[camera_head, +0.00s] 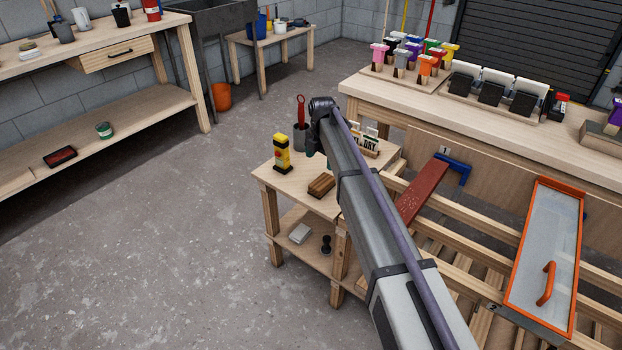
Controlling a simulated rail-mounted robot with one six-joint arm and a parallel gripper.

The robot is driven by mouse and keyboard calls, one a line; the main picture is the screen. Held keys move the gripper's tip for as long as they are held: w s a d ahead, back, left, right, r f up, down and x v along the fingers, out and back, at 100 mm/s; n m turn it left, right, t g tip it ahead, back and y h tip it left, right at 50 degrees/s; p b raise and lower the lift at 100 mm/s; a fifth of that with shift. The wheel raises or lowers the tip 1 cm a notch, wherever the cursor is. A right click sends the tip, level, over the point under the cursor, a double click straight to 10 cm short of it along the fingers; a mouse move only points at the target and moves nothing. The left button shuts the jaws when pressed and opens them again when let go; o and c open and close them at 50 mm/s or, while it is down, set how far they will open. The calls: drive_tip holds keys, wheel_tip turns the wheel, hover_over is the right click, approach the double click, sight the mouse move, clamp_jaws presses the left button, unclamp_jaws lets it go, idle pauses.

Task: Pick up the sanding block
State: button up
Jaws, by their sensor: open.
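A brown wooden block with a darker band, which looks like the sanding block (321,185), lies on top of the small wooden side table (285,182), near its front edge. My arm reaches in from the lower right, and its wrist is above the back of this table. Only a dark sliver of my gripper (311,148) shows beside the arm; the rest is hidden behind it. My gripper is open, above and behind the block and apart from it.
A lettered sign (366,146) stands behind my arm. The left floor is clear.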

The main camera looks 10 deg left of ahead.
sight(322, 181)
drive_tip(key=shift+s+d+r+n, duration=0.2)
drive_tip(key=shift+s+d+n, duration=0.15)
drive_tip(key=shift+n, duration=0.45)
wheel_tip(322, 181, down, 12)
drive_tip(key=b, duration=1.1)
drive_tip(key=shift+w+r, duration=0.1)
drive_tip(key=shift+r, duration=0.4)
drive_tip(key=c, duration=1)
drive_tip(key=shift+r, duration=0.1)
drive_tip(key=shift+c, duration=0.2)
